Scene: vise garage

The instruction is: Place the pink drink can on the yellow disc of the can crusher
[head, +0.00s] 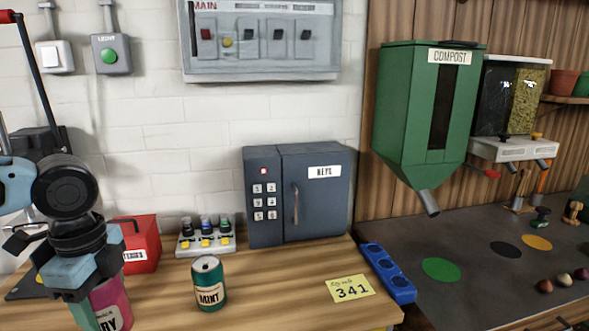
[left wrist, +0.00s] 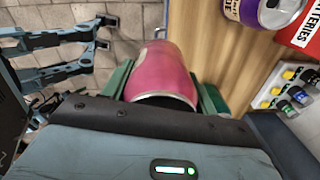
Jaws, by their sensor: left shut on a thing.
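The pink drink can (head: 113,307) is at the lower left of the head view, its lower part cut off by the frame edge. My left gripper (head: 98,310) is shut on it. In the left wrist view the can (left wrist: 163,75) lies between the two green fingers, above the wooden bench's edge area. The can crusher (head: 36,148), dark with a red-tipped lever, stands at the far left, largely behind my left arm. A small yellow patch by its base, perhaps the yellow disc (head: 41,279), shows beside my gripper. My right gripper (left wrist: 95,45) is open and empty in the left wrist view.
A green mint can (head: 210,287) stands on the bench right of the pink can. A purple can (left wrist: 262,12) stands near the red batteries box (head: 140,245). Small bottles in a rack (head: 206,240) and a key safe (head: 265,185) are behind. The bench's front middle is clear.

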